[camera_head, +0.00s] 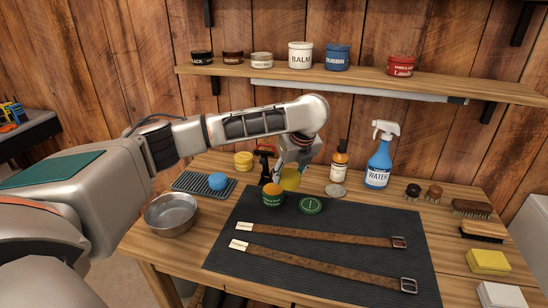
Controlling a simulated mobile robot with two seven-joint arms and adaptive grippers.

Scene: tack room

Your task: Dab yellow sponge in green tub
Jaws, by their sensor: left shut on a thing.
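My left gripper (285,170) reaches in over the table and is shut on a round yellow sponge (291,180), partly covered by its fingers. The open green tub (272,200) stands on the dark mat with orange-yellow contents showing at its top. The sponge is just behind and to the right of the tub, seemingly above mat level; I cannot tell whether they touch. A green lid (311,206) lies flat on the mat to the right of the tub. My right gripper is not in view.
Two leather straps (320,237) lie across the mat (375,220). A metal bowl (171,222) and a blue sponge (217,181) on a rack are left. Brushes (470,209) and a yellow block (488,261) are right.

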